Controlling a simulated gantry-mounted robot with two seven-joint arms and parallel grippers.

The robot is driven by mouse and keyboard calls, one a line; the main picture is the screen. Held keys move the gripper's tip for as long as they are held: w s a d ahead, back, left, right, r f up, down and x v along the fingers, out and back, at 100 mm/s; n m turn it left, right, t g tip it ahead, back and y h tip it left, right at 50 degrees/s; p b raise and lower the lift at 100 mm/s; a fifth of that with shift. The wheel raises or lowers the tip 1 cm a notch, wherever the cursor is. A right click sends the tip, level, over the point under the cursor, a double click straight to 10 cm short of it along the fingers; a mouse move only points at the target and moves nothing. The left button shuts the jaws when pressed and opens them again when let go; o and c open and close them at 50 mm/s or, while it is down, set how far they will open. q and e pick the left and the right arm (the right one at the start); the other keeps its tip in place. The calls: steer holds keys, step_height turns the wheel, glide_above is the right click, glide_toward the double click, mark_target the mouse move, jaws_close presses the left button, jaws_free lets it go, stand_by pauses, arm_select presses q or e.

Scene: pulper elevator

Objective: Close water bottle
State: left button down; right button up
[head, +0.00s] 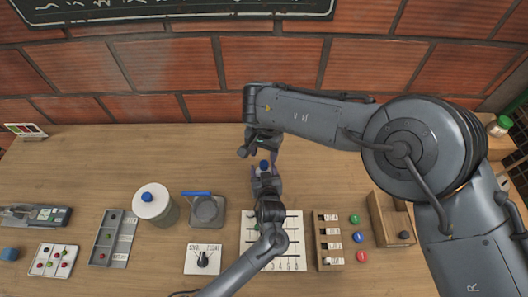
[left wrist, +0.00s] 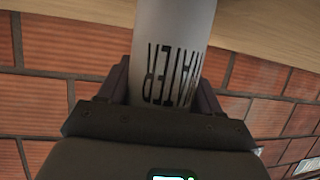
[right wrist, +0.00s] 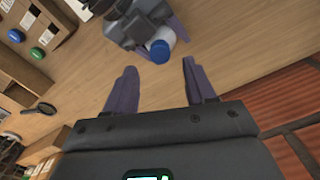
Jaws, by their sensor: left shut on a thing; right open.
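The water bottle (left wrist: 172,45) is pale with dark "WATER" lettering and stands between the fingers of my left gripper (left wrist: 165,88), which is shut on it. In the head view my left gripper (head: 265,178) holds it near the middle of the table, and its blue cap (head: 264,165) shows on top. In the right wrist view the blue cap (right wrist: 160,51) sits at the bottle's top; I cannot tell how tight it is. My right gripper (right wrist: 160,90) is open and empty, with the bottle a little beyond its fingertips. In the head view it hangs just behind the bottle.
Coloured buttons (head: 358,238) and a wooden tray (head: 385,232) are at right.

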steer(key=o, duration=0.5)
steer(key=shift+o, duration=0.2)
step_height(320, 180, up, 12)
stand_by(0.4)
arm_select(q)
steer(key=shift+c, duration=0.6)
jaws_free()
steer(key=p+v, duration=0.2)
steer(key=v, duration=0.8)
steer(key=shift+s, duration=0.4)
arm_select(e)
step_height(320, 180, up, 2)
steer(key=shift+r, duration=0.15)
